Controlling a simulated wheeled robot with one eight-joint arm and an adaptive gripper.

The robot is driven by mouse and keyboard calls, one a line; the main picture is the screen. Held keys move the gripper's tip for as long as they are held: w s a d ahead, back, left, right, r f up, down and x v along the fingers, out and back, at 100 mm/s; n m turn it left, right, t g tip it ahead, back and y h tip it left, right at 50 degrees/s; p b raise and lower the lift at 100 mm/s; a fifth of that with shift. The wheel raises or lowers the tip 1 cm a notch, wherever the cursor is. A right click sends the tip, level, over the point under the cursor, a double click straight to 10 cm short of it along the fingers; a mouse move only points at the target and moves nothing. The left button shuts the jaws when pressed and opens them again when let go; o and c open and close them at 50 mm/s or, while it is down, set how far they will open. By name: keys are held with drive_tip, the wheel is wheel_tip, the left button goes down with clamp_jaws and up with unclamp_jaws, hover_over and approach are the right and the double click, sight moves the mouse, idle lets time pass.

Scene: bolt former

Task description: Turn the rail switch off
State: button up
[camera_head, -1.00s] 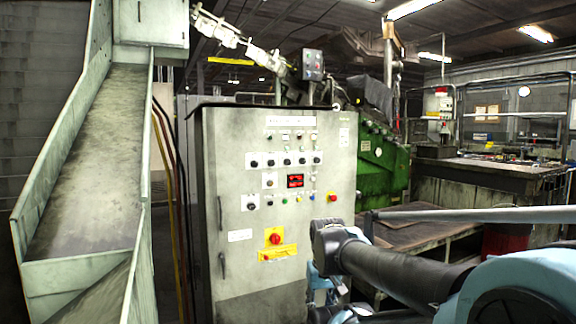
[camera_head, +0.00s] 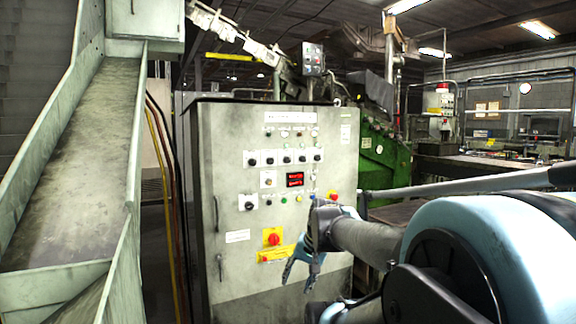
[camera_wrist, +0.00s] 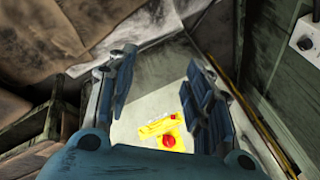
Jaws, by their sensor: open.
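The grey control cabinet (camera_head: 290,220) stands in the middle of the head view. It carries rows of black rotary switches (camera_head: 283,158), a lower-left black rotary switch (camera_head: 249,203) and several coloured buttons. The labels are too small to read, so I cannot tell which one is the rail switch. A large red knob on a yellow plate (camera_head: 272,238) sits low on the cabinet. My gripper (camera_head: 302,278) is open and empty in front of the lower cabinet, right of the red knob. In the wrist view, the red knob (camera_wrist: 168,142) shows between the fingers, beyond them.
A sloping metal chute (camera_head: 75,165) stands left of the cabinet, with yellow and dark hoses (camera_head: 163,190) between. A green machine (camera_head: 383,160) is behind on the right. A workbench (camera_head: 470,170) stands farther right. My arm fills the lower right.

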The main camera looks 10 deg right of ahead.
drive_tip(key=w+a+r+m+t+y, duration=0.2)
drive_tip(key=w+r+m+t+y, duration=0.35)
drive_tip(key=w+r+m, duration=1.1)
drive_tip(key=m+t+h, duration=0.3)
drive_tip(key=m+t, duration=0.5)
drive_tip(key=m, duration=0.4)
approach(289, 161)
drive_tip(key=shift+y, duration=0.25)
drive_tip(key=x, duration=0.9)
drive_tip(key=shift+w, duration=0.2)
drive_tip(key=c, duration=1)
